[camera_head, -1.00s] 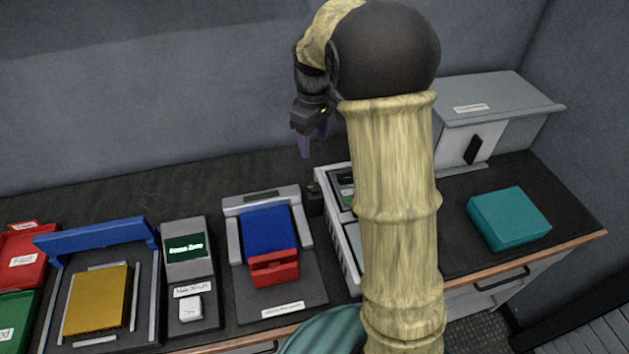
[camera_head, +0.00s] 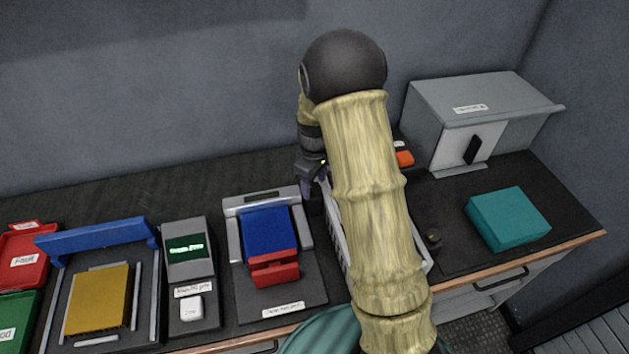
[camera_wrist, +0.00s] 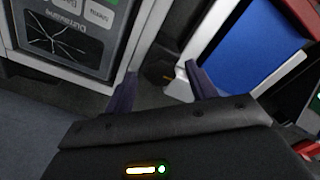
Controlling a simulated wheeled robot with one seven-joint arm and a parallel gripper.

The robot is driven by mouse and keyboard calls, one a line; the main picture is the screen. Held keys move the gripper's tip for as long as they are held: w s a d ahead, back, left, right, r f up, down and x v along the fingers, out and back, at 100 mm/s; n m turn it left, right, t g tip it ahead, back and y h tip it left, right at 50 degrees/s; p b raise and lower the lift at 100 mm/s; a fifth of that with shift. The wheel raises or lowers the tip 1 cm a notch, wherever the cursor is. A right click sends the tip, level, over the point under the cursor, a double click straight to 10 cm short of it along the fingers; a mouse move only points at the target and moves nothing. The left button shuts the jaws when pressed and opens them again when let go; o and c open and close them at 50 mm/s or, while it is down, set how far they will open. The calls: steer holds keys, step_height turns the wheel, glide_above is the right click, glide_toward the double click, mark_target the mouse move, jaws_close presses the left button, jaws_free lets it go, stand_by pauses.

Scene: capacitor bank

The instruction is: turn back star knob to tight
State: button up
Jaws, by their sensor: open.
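A small dark block (camera_head: 315,204), which may be the base of the back star knob, stands between the blue-and-red device and the light-framed panel. My gripper (camera_head: 308,187) is low over the back of this block, pointing down. In the wrist view the two purple fingers (camera_wrist: 160,80) are spread, with nothing held. Another small dark knob (camera_head: 433,237) stands right of my arm. The star shape is not clear.
The blue-and-red device (camera_head: 268,235) is close on the left. The light-framed panel (camera_wrist: 88,30) is close on the other side, mostly hidden by my arm in the head view. A grey cabinet (camera_head: 425,118) and teal box (camera_head: 508,218) are at the right.

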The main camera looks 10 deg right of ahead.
steer(key=c, duration=1)
steer(key=shift+r+m, duration=0.1)
steer(key=shift+m, duration=0.2)
steer(key=m+p, duration=0.1)
steer(key=m, duration=0.3)
steer(key=shift+p, duration=0.4)
steer(key=m+p, duration=0.1)
steer(key=m, duration=0.4)
steer(key=m+p, duration=0.2)
steer(key=m, duration=0.2)
steer(key=shift+m, duration=0.3)
steer(key=shift+m+p, duration=0.75)
steer(key=shift+m, duration=1.35)
